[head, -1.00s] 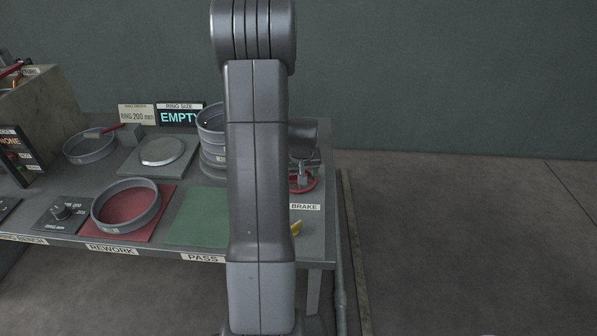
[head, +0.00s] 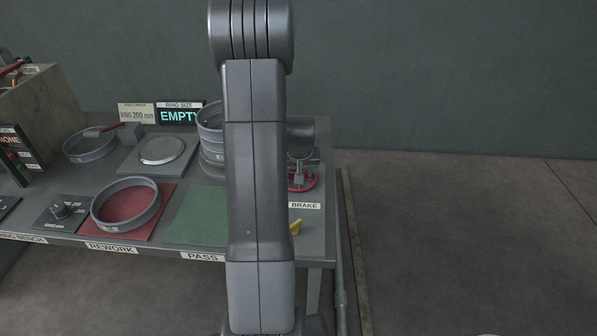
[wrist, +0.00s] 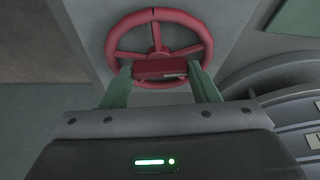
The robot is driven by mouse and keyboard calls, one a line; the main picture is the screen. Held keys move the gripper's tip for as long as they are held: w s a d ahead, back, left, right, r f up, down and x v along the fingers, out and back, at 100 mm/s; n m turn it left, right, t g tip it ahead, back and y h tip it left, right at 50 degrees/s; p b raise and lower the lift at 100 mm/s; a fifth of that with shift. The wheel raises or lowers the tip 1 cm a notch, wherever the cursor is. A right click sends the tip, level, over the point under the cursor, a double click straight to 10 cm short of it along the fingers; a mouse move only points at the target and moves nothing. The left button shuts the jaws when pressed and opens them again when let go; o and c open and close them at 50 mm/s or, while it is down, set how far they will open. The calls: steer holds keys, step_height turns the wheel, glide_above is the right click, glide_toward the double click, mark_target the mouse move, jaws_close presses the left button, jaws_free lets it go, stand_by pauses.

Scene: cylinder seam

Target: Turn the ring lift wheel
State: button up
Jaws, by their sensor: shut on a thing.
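The red ring lift wheel (wrist: 188,21) has a round rim and several spokes, and fills the upper middle of the wrist view. A red block (wrist: 160,68) on its near side sits between the green fingers of my gripper (wrist: 160,84), which are shut on it. In the head view the wheel (head: 311,183) lies at the right end of the bench, partly hidden by my arm. My gripper (head: 302,175) is small there, pointing down at the wheel.
The bench (head: 320,240) carries a grey ring on a red REWORK pad (head: 155,226), a green PASS pad (head: 200,215) and stacked rings (head: 209,120) beside my arm. A yellow lever (head: 296,227) by the BRAKE label stands in front of the wheel. Open floor lies to the right.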

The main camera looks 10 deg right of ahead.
steer(key=m+b, duration=0.1)
steer(key=m+h+b, duration=0.1)
steer(key=b, duration=0.1)
steer(key=shift+a+f, duration=0.1)
steer(key=shift+f, duration=0.2)
steer(key=m+h+b, duration=0.1)
steer(key=m+b, duration=0.2)
steer(key=b, duration=0.2)
steer(key=shift+w+a+g, duration=0.1)
steer(key=shift+g, duration=0.2)
steer(key=m+b, duration=0.2)
steer(key=b, duration=0.1)
steer(key=m+g+h+b, duration=0.1)
steer(key=m, duration=0.1)
steer(key=shift+r+b, duration=0.3)
steer(key=o, duration=1)
steer(key=shift+r, duration=0.15)
steer(key=p+v, duration=0.1)
steer(key=v, duration=1.2)
steer(key=shift+a+r, duration=0.15)
steer(key=shift+r, duration=0.1)
